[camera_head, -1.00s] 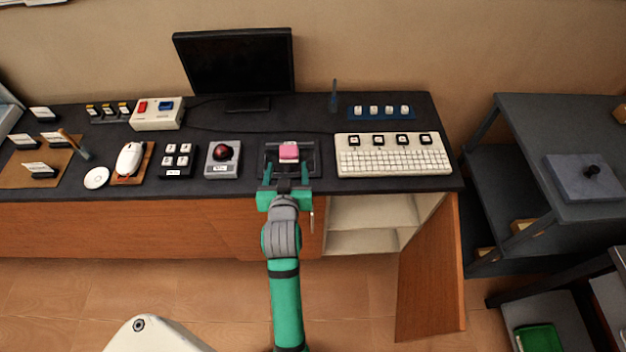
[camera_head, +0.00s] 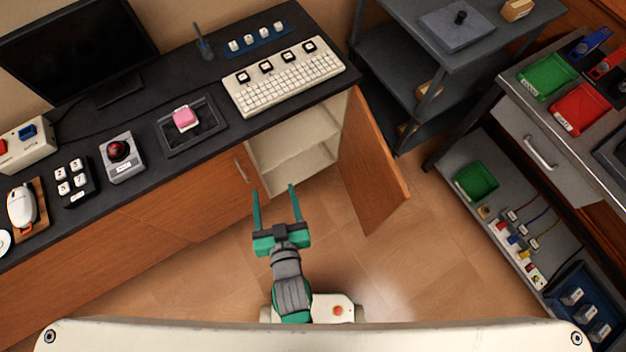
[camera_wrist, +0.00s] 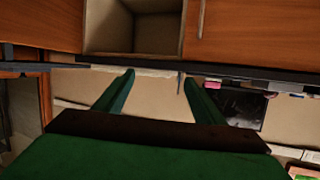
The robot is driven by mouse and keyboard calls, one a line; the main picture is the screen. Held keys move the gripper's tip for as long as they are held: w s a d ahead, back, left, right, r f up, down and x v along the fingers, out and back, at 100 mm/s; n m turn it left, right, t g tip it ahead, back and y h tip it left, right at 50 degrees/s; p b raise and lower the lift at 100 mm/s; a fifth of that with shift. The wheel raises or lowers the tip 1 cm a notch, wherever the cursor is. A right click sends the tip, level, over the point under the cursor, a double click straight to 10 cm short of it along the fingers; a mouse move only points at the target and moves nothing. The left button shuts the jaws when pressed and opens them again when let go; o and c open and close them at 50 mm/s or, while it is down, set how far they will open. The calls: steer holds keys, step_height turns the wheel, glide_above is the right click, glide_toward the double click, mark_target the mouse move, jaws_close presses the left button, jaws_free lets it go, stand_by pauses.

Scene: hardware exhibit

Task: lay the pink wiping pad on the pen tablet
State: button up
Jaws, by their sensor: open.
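The pink wiping pad (camera_head: 184,117) lies on the black pen tablet (camera_head: 206,129), which rests on the dark counter near its front edge. My gripper (camera_head: 276,193) is open and empty. It is apart from the pad, out in front of the open cabinet, to the right of and nearer than the tablet in the head view. In the wrist view my open fingers (camera_wrist: 159,82) have nothing between them. A small pink patch shows at the right of that view, too small to identify surely.
The cabinet door (camera_head: 372,165) stands open to the right of my gripper. A white keyboard (camera_head: 284,83) lies right of the tablet and a red trackball (camera_head: 118,151) left of it. A grey cart (camera_head: 440,75) stands behind the door. The floor around my gripper is clear.

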steer(key=s+d+r+m+h, duration=0.1)
steer(key=s+d+r, duration=0.1)
steer(key=s+d, duration=0.3)
steer(key=s+d+r+m+t+h, duration=0.1)
steer(key=s+d+r+h, duration=0.1)
steer(key=s+d, duration=0.3)
steer(key=v, duration=0.4)
steer(key=shift+s, duration=0.2)
steer(key=shift+f, duration=0.15)
